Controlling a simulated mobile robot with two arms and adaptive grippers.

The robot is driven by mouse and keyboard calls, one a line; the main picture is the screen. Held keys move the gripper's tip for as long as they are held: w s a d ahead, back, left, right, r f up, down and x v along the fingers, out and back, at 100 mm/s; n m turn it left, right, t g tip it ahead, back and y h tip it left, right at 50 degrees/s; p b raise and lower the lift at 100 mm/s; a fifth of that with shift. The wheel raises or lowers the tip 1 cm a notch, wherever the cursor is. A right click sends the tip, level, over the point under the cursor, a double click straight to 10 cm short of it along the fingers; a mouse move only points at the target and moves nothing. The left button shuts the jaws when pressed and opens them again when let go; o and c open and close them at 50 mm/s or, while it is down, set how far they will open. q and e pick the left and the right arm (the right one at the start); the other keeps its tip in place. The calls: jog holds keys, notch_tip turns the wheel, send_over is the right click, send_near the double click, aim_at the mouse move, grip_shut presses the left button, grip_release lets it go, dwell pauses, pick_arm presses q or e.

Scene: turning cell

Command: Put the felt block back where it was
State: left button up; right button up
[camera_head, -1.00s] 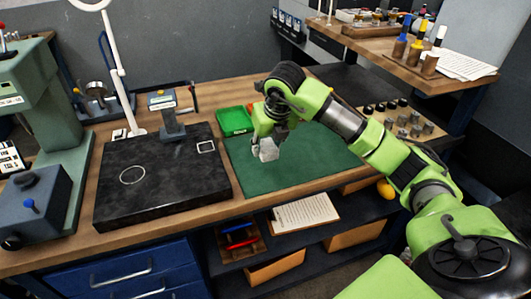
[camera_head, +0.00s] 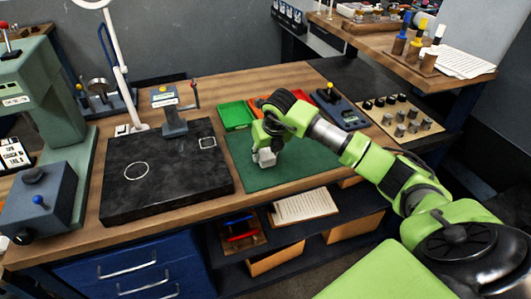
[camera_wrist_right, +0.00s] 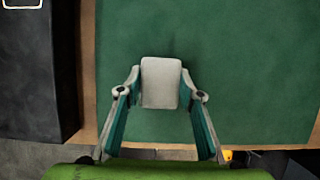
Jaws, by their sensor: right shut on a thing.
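The felt block (camera_head: 266,159) is a small pale grey block over the left part of the green mat (camera_head: 302,168). My right gripper (camera_head: 265,151) is shut on it; in the right wrist view the block (camera_wrist_right: 161,84) sits between the two fingertips. I cannot tell whether the block touches the mat. The black surface plate (camera_head: 165,183) lies left of the mat, with a white circle outline (camera_head: 136,161) and a white rectangle outline (camera_head: 207,136) near its back right corner. The rectangle looks empty. My left gripper is not in view.
A gauge stand (camera_head: 174,122) rises at the plate's back edge. A board with several knobs and pegs (camera_head: 402,120) is at the right. The mat's right part is clear.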

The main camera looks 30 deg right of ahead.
jog(key=o, duration=1.1)
jog(key=shift+c, duration=0.2)
jog(key=shift+r+p, duration=0.2)
jog(key=shift+p, duration=0.15)
jog(key=shift+s+r, duration=0.1)
jog(key=shift+r, duration=0.2)
jog(key=b+v, duration=0.2)
jog(key=v, duration=0.9)
jog(key=shift+s+b, duration=0.2)
jog(key=shift+b, duration=0.15)
jog(key=shift+a, duration=0.15)
